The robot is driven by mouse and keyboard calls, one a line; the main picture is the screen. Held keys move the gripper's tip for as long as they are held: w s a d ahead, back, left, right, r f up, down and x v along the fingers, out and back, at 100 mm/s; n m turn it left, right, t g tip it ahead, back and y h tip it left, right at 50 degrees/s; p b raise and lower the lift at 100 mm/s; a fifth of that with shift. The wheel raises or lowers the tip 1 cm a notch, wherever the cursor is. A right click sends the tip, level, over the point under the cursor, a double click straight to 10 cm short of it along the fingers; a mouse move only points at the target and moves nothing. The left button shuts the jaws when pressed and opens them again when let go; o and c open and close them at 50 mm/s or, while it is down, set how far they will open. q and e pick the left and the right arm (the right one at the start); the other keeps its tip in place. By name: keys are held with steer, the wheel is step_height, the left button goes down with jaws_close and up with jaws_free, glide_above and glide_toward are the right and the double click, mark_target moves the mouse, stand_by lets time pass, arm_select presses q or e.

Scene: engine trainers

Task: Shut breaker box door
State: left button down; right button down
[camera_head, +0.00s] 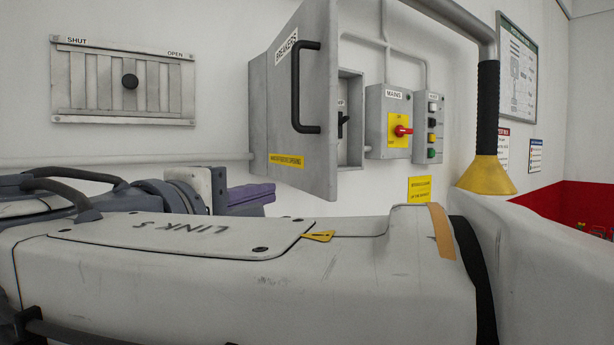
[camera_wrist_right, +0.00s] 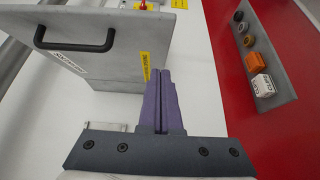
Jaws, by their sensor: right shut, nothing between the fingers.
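The grey breaker box door (camera_head: 290,105) stands open, swung out from the wall, in the head view. Its outer face carries a black bar handle (camera_head: 297,88), a BREAKERS label and a yellow strip. The open box (camera_head: 351,88) shows to its right, with a black switch inside. My right gripper (camera_head: 268,193) has purple fingers, shut and empty, just below the door. In the right wrist view the shut fingers (camera_wrist_right: 161,75) point past the door (camera_wrist_right: 120,62), close to its yellow strip; contact cannot be told. The handle (camera_wrist_right: 75,45) is at upper left. My left gripper is not in view.
A MAINS box (camera_head: 388,122) with a red switch and a button panel (camera_head: 430,125) are right of the breaker box. A sliding vent (camera_head: 123,82) is on the left wall. A grey pipe with a yellow cone (camera_head: 487,175) hangs at right. My arm fills the foreground.

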steer(key=w+d+p, duration=0.3)
steer(key=w+d, duration=0.1)
steer(key=shift+w+d+r, duration=0.15)
steer(key=shift+w+d, duration=0.2)
steer(key=shift+d, duration=0.05)
steer(key=shift+w+d, duration=0.15)
steer(key=shift+d, duration=0.05)
steer(key=shift+f, duration=0.2)
steer(key=shift+w+d, duration=0.1)
